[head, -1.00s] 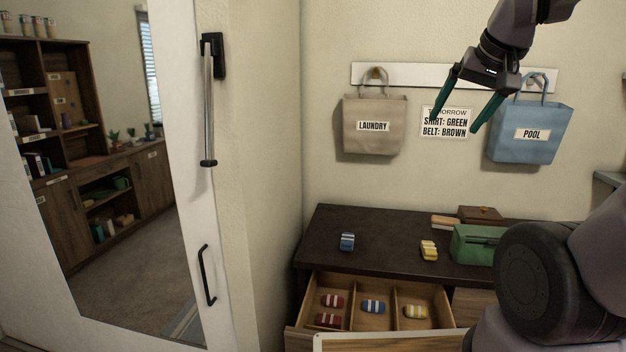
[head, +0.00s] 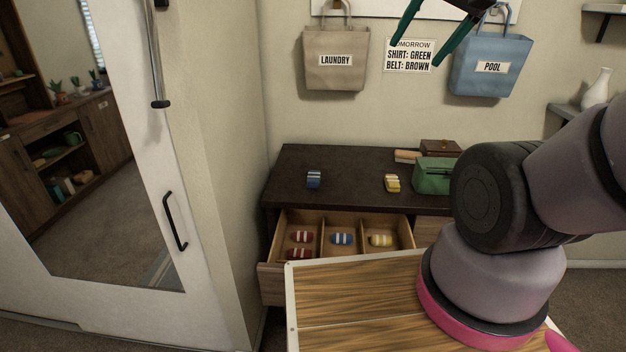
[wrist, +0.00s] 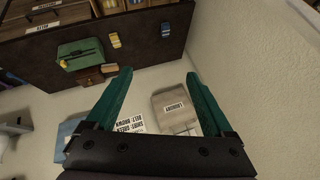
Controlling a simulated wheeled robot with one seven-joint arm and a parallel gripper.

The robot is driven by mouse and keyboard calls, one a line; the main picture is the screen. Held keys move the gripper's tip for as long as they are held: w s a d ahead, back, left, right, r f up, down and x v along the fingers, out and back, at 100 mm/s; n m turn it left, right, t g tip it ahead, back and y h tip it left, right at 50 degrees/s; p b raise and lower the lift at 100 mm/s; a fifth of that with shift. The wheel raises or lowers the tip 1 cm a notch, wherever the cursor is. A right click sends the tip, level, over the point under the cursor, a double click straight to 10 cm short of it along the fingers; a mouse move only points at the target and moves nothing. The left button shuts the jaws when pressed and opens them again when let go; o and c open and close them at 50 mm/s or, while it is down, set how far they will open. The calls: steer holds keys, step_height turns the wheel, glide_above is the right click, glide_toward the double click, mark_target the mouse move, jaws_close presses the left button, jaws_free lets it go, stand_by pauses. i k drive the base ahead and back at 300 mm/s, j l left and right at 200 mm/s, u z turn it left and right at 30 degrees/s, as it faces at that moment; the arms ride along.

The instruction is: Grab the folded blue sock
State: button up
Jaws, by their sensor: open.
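A folded blue sock (head: 313,179) with pale stripes lies on the dark dresser top (head: 250,205), toward the left. It also shows in the wrist view (wrist: 165,29). Another folded blue sock (head: 342,239) lies in the middle compartment of the open drawer (head: 270,268). My gripper (head: 420,48) is open and empty, high by the wall, above and to the right of both socks; its upper part is cut off by the frame. In the wrist view its green fingers (wrist: 158,73) are spread apart, with the dresser-top sock beyond them.
A folded yellow sock (head: 392,183), a green case (head: 433,176), a brush (head: 407,156) and a brown box (head: 441,147) are on the dresser. The drawer also holds red socks (head: 300,237) and a yellow one (head: 380,240). Laundry (head: 335,75) and pool (head: 490,80) bags hang behind.

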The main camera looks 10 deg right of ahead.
mark_target(314, 177)
steer(key=k+l+z, duration=0.15)
steer(key=k+z, duration=0.3)
steer(key=k, duration=0.2)
steer(key=j+z, duration=1.05)
steer(key=k+j, duration=0.1)
steer(key=j, duration=0.5)
steer(key=k+j, duration=0.1)
steer(key=j, duration=0.5)
steer(key=k+j, duration=0.1)
steer(key=j, duration=0.55)
